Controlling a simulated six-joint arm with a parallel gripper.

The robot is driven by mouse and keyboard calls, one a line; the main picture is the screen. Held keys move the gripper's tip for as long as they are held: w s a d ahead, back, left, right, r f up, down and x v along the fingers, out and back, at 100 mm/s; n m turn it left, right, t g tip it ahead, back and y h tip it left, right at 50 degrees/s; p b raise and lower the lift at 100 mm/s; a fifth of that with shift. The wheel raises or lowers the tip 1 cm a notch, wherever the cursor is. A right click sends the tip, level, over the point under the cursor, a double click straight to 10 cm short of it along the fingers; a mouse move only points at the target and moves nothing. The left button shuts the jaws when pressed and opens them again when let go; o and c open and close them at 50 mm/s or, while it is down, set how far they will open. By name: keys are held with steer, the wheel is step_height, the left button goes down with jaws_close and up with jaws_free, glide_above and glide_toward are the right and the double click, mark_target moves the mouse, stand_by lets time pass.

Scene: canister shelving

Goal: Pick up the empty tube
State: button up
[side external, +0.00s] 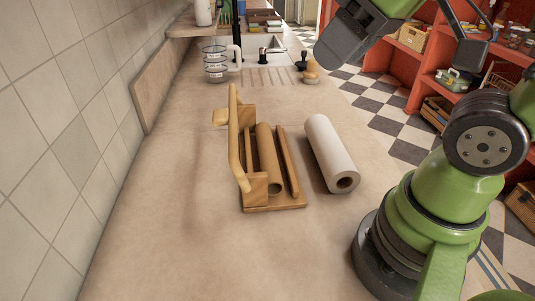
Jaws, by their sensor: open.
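The empty tube (266,158) is a thin brown cardboard roll. It lies lengthwise in a wooden holder (276,209), between the holder's low rails, with its open end facing the camera. A pale wooden bar (233,135) stands along the holder's left side. My gripper (329,58) is dark grey and only partly in view at the top, high above the counter and to the upper right of the tube. It is open, and I see nothing held in it; its fingers are hard to make out.
A full white paper roll (331,152) lies just right of the holder. Behind are a glass measuring jug (215,64), a sink (262,50) and a brush (310,77). A tiled wall (50,120) bounds the left. The front counter (190,250) is clear.

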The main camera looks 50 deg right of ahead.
steer(key=w+d+f+n+g, duration=0.2)
steer(key=w+f+n, duration=0.2)
steer(key=w+n, duration=0.45)
steer(key=n+g+h, duration=0.2)
steer(key=n+g, duration=0.2)
steer(key=n, duration=1.4)
glide_above(270, 161)
steer(key=f, duration=1.5)
steer(key=shift+w+d, duration=0.1)
steer(key=shift+d, duration=0.15)
steer(key=shift+n, duration=0.25)
step_height(270, 161, down, 4)
steer(key=shift+f, duration=0.15)
steer(key=f, duration=0.6)
steer(key=shift+a, duration=0.3)
steer(key=c, duration=0.6)
